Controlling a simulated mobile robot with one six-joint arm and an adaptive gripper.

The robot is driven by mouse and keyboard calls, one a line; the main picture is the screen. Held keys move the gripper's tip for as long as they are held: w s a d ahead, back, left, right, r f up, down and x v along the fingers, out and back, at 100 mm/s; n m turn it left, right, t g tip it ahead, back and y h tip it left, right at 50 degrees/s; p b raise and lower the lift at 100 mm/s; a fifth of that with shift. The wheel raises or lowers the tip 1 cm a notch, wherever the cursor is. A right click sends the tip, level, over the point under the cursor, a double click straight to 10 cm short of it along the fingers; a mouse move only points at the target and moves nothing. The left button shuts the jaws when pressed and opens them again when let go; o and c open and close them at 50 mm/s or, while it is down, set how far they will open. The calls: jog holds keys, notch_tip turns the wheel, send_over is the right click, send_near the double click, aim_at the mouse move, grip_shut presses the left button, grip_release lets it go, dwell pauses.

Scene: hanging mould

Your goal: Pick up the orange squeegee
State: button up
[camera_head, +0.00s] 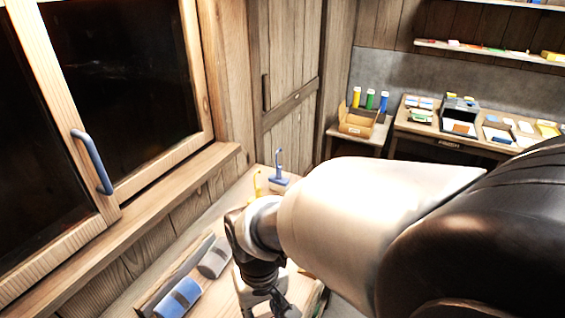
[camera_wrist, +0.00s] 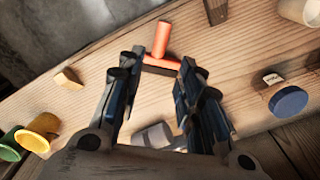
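The orange squeegee (camera_wrist: 162,42) lies on the wooden tabletop (camera_wrist: 110,50) in the wrist view, its short handle pointing up the picture and its crossbar nearer to me. My gripper (camera_wrist: 163,58) is open, with one dark finger on each side of the squeegee's crossbar in the picture. The fingers do not visibly grip it, and I cannot tell how far above the table they are. In the head view my gripper (camera_head: 266,298) hangs low over the table, and the orange squeegee is not visible there.
In the wrist view, a yellow cup (camera_wrist: 40,132), wooden block (camera_wrist: 69,78), blue-capped jar (camera_wrist: 288,101) and pale cup (camera_wrist: 300,10) stand around. In the head view, blue (camera_head: 180,298) and grey (camera_head: 215,258) rounded items lie left of my gripper, near the window wall.

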notch_tip(320, 180, down, 12)
jog(key=b, duration=0.4)
jog(key=f, duration=0.2)
jog(key=f+b, duration=0.2)
jog(key=f, duration=0.1)
jog(key=shift+w+a+f, duration=0.2)
jog(key=shift+a+f, duration=0.1)
jog(key=shift+a, duration=0.05)
jog(key=shift+r, duration=0.1)
jog(key=shift+c, duration=0.5)
grip_shut()
